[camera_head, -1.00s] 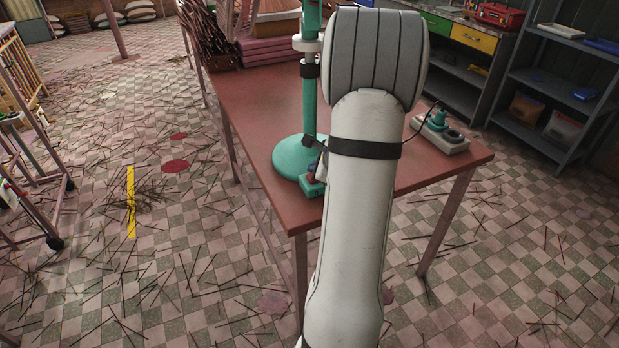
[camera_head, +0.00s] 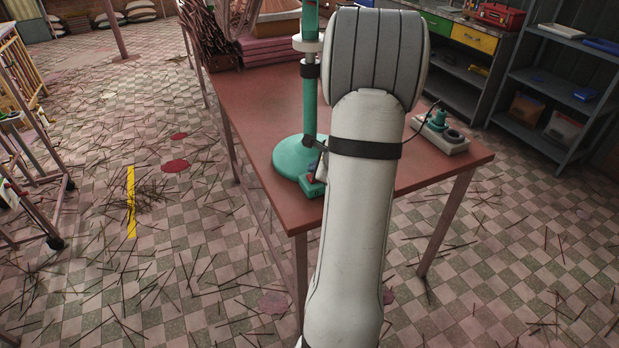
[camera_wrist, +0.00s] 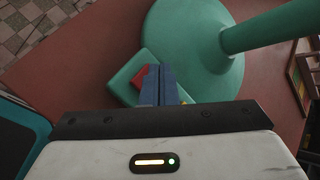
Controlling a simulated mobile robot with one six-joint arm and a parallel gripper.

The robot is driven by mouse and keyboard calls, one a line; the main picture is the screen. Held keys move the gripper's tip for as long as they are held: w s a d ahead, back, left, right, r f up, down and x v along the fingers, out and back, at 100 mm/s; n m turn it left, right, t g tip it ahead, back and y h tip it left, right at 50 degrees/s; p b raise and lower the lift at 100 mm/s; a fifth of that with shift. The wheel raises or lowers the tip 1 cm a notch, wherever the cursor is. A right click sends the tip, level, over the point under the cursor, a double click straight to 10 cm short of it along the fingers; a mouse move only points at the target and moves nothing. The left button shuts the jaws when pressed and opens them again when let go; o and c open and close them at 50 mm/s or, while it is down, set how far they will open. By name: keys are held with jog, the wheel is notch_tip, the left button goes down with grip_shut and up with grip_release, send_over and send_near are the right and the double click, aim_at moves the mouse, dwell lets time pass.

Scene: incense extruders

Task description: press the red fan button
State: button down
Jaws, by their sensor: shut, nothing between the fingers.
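The red fan button (camera_wrist: 139,77) shows in the wrist view as a red patch on a small green box (camera_wrist: 122,77) at the foot of the green fan stand (camera_wrist: 185,25). My gripper (camera_wrist: 159,70) has its blue fingers shut together with nothing between them. The fingers overlap the box and cover the right part of the button. I cannot tell whether they touch it. In the head view, the fan's round base (camera_head: 290,160) and a corner of the green box (camera_head: 311,190) show beside my arm, which hides most of my gripper; the button is not clear there.
The fan stands on a red-brown table (camera_head: 255,110). A small device with a green knob (camera_head: 440,130) sits at the table's right. Pink stacked slabs (camera_head: 270,50) lie at the back. A grey shelf (camera_head: 560,90) stands to the right. Sticks litter the tiled floor.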

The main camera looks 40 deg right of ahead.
jog(key=shift+f, duration=0.2)
jog(key=shift+s+f+b, duration=0.1)
jog(key=shift+f+b, duration=0.2)
jog(key=shift+b, duration=0.4)
jog(key=shift+f+b, duration=0.4)
jog(key=shift+b, duration=0.15)
dwell(0.5)
jog(key=shift+r, duration=0.15)
jog(key=shift+r+p, duration=0.6)
jog(key=shift+r, duration=0.15)
jog(key=shift+r+p, duration=1.9)
jog(key=shift+r, duration=0.65)
jog(key=shift+f, duration=0.1)
